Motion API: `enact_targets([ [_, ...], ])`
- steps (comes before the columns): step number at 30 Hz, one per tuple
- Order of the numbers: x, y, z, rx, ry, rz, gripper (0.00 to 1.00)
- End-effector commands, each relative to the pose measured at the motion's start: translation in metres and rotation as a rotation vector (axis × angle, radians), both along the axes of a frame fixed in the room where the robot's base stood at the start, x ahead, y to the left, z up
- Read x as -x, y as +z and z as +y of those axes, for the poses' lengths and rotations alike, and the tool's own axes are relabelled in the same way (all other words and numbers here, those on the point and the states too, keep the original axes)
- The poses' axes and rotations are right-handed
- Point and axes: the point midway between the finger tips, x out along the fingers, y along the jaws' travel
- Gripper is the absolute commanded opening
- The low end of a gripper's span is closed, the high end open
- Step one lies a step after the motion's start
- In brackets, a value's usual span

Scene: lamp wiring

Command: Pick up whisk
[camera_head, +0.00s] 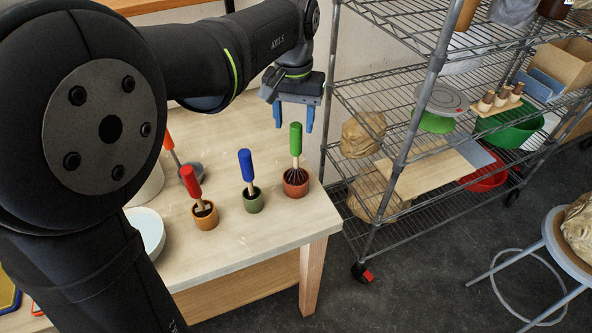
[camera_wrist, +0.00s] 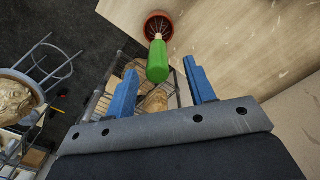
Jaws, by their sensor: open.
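The whisk (camera_head: 296,158) has a green handle and dark wires and stands upright in a small reddish-brown pot (camera_head: 296,186) near the right end of the wooden table. In the wrist view the green handle (camera_wrist: 157,62) points toward the camera, with the pot (camera_wrist: 157,22) beyond it.
A blue-handled tool (camera_head: 246,165) stands in a green pot and a red-handled tool (camera_head: 191,182) in an orange pot, left of the whisk. A white bowl (camera_head: 147,232) is farther left. A wire shelf (camera_head: 428,90) stands close to the table's right edge.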

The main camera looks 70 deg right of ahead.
Motion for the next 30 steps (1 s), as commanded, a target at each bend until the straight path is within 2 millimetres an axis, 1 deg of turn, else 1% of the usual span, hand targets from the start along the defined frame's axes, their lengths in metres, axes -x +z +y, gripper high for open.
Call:
enact_targets([
  [1, 0.000, -0.006, 0.000, -0.003, 0.000, 0.000, 0.50],
  [8, 0.001, -0.022, 0.000, -0.002, 0.000, 0.000, 0.50],
  [12, 0.003, -0.044, -0.002, -0.004, 0.000, 0.001, 0.50],
  [16, 0.003, -0.059, -0.003, -0.004, 0.000, 0.000, 0.50],
  [19, 0.003, -0.065, -0.003, -0.003, 0.000, -0.001, 0.50],
  [25, 0.003, -0.065, -0.003, -0.002, 0.000, -0.001, 0.50],
  [26, 0.003, -0.065, -0.003, -0.002, 0.000, -0.001, 0.46],
  [30, 0.003, -0.065, -0.003, -0.002, -0.001, -0.001, 0.18],
])
